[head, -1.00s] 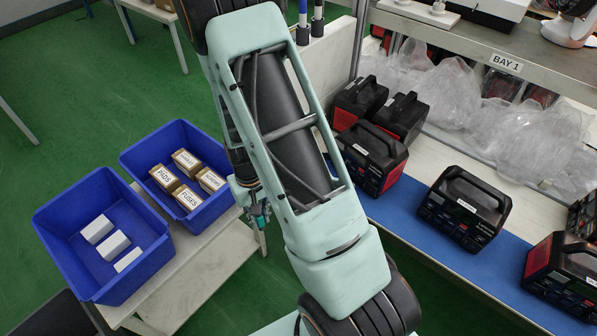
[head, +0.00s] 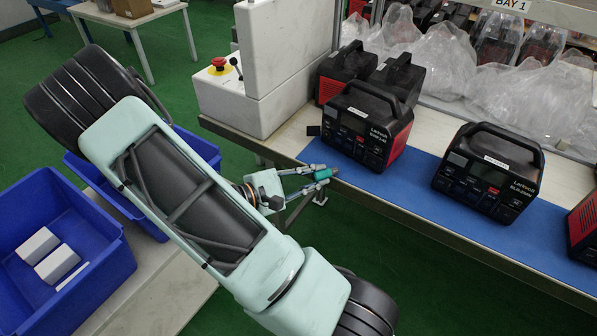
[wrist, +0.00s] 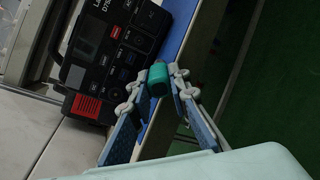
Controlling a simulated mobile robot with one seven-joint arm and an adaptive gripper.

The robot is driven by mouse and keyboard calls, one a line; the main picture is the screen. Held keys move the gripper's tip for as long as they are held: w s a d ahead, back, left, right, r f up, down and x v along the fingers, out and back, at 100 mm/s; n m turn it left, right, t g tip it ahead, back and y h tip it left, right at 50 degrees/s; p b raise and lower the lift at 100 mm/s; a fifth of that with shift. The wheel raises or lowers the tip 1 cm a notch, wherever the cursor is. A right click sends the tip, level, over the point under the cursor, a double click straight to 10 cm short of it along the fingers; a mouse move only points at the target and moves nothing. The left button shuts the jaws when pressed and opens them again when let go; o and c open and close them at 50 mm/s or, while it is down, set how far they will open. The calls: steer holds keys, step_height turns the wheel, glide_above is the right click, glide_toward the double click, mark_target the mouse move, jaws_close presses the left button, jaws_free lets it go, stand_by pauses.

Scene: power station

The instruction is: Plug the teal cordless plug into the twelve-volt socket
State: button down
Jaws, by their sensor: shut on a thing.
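The teal plug (head: 322,175) is a short cylinder held between the fingertips of my gripper (head: 318,180), beside the front edge of the bench. In the wrist view the plug (wrist: 158,80) sits between the fingertips of my gripper (wrist: 158,84), apart from any socket. The nearest power station (head: 366,125), black with red sides, stands upright behind and right of the plug. Its front panel (wrist: 122,45) also shows in the wrist view, turned sideways, with several ports. I cannot tell which port is the twelve-volt socket.
A second power station (head: 489,172) stands to the right on the blue mat (head: 415,188). A white box with a red emergency button (head: 219,63) is at the bench's left end. Blue bins (head: 75,285) stand on a table at left. Clear bags (head: 445,65) lie behind.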

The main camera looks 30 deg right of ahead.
steer(key=shift+w+d+r+n+t+h+b, duration=0.3)
steer(key=shift+w+d+n+t+b, duration=0.4)
steer(key=shift+w, duration=0.7)
steer(key=shift+w+d+r+n+t+h+b, duration=0.35)
steer(key=shift+w+d+t+b, duration=0.2)
steer(key=shift+w+d+t, duration=0.6)
steer(key=shift+w+d+r+n+t+h+b, duration=0.3)
steer(key=shift+w+d+n+t+b, duration=0.25)
steer(key=shift+w, duration=1.05)
steer(key=shift+d, duration=0.4)
steer(key=shift+w+d, duration=0.15)
steer(key=shift+d, duration=0.2)
steer(key=shift+d, duration=0.25)
steer(key=c, duration=1.7)
jaws_free()
steer(key=shift+c, duration=0.2)
steer(key=shift+a, duration=0.1)
